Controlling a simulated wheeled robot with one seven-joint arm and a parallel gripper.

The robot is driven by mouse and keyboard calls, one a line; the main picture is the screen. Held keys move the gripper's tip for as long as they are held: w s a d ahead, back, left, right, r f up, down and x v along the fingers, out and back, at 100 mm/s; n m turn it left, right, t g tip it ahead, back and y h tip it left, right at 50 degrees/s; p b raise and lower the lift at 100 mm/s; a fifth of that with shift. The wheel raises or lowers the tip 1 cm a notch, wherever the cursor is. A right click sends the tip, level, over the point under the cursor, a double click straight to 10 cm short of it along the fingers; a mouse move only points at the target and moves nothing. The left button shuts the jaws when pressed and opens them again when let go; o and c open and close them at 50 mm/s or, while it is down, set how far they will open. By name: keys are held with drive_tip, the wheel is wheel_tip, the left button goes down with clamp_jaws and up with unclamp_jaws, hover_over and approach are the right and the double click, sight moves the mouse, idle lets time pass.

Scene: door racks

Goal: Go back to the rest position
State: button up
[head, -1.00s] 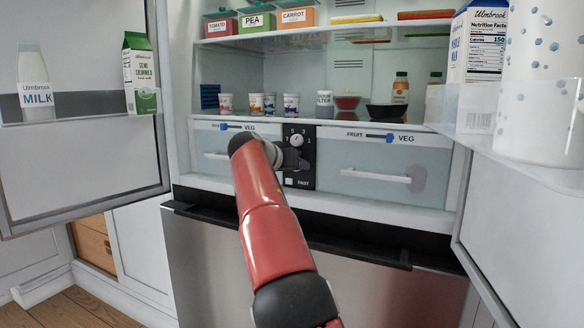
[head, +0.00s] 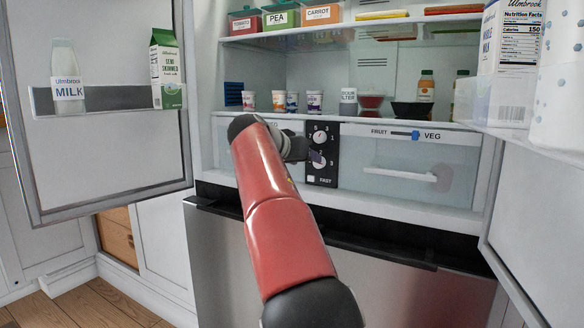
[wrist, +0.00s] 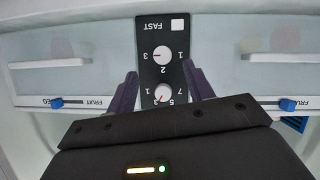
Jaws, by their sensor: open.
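My gripper (wrist: 160,82) is open, with its two dark fingers apart and nothing between them. In the wrist view the black control panel (wrist: 151,76) appears upside down beyond and between the fingers, with two white knobs (wrist: 162,56) and a white FAST button (wrist: 177,25). In the head view the panel (head: 321,172) sits between the two fridge drawers. My red arm reaches up to just left of it and largely hides my gripper (head: 297,148). I cannot tell the exact gap between fingertips and panel.
Open fridge doors stand at left (head: 100,160) and right (head: 535,190), holding milk containers. The right drawer handle (head: 400,174) sticks out. Cups (head: 280,100), bottles and bowls stand on the shelf above the drawers. A steel freezer front (head: 230,260) lies below.

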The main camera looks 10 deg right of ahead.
drive_tip(key=s+d+f+g+y, duration=0.1)
drive_tip(key=s+d+f, duration=0.1)
drive_tip(key=s+d, duration=0.1)
drive_tip(key=s+d+f+n+g+y, duration=0.1)
drive_tip(key=s+d+f+y, duration=0.1)
drive_tip(key=s, duration=0.4)
drive_tip(key=s+d+f+y, duration=0.1)
drive_tip(key=s+d+f, duration=0.2)
drive_tip(key=s+d, duration=0.2)
drive_tip(key=shift+s+d+n+g+y, duration=0.1)
drive_tip(key=shift+s+n+g+y, duration=0.2)
drive_tip(key=shift+n+g, duration=0.1)
drive_tip(key=s+a+f+n+g+y, duration=0.1)
drive_tip(key=s+a+f+n+y, duration=0.1)
drive_tip(key=s+f, duration=0.8)
drive_tip(key=s+a+f+n+y, duration=0.2)
drive_tip(key=s+f, duration=0.8)
drive_tip(key=s, duration=0.9)
drive_tip(key=shift+a+f+g, duration=0.2)
drive_tip(key=shift+a+g, duration=0.2)
drive_tip(key=shift+a, duration=0.5)
